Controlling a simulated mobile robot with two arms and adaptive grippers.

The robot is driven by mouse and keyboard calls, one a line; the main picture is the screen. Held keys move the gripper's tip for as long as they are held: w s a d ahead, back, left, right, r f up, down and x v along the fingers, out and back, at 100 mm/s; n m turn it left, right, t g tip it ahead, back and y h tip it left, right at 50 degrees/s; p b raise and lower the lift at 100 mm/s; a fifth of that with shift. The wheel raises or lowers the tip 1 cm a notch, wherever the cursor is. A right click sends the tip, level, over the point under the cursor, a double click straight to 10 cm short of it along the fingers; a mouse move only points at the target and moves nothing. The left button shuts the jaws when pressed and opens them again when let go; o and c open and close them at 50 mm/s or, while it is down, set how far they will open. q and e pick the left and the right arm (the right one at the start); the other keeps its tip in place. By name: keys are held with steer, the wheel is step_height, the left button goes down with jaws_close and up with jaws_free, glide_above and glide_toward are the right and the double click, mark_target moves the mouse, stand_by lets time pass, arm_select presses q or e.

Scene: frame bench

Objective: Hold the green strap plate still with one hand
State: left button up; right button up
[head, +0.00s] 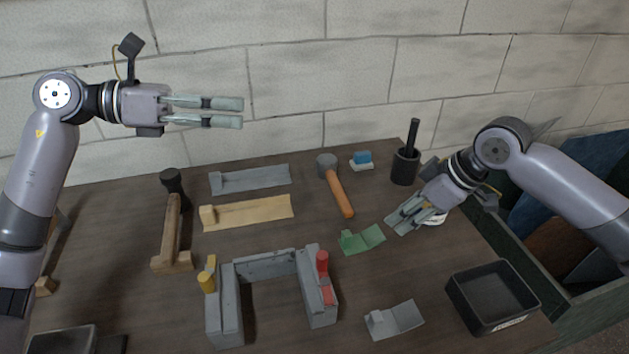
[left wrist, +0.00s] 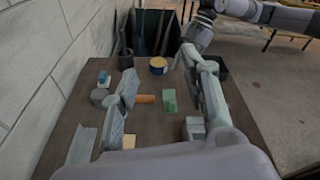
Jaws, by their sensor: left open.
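The green strap plate (head: 366,239) lies flat on the bench right of centre, with a small raised block at its left end. It also shows in the left wrist view (left wrist: 169,101). My right gripper (head: 395,226) is low over the bench just right of the plate, its fingers slightly apart and pointing toward it. It looks empty; a small gap to the plate shows. My left gripper (head: 242,112) is open and empty, high above the back left of the bench, far from the plate. Its fingers frame the left wrist view.
A grey U-shaped frame (head: 226,312) with yellow and red pegs stands at front centre. A grey plate (head: 396,319), tan plate (head: 250,212), orange-handled hammer (head: 340,192), black cup (head: 405,167) and black bin (head: 490,297) surround the green plate. A brick wall stands behind.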

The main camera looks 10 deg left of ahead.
arm_select(q)
steer(key=d+f+m+g+y, duration=0.2)
steer(key=d+f+g+y, duration=0.15)
steer(key=d+f, duration=0.55)
steer(key=y, duration=0.7)
glide_toward(344, 234)
steer(key=x, duration=1)
steer(key=shift+w+d+f, duration=0.15)
steer(key=shift+d+f, duration=0.05)
steer(key=shift+f, duration=0.15)
jaws_close()
arm_select(e)
steer(key=shift+c, duration=0.5)
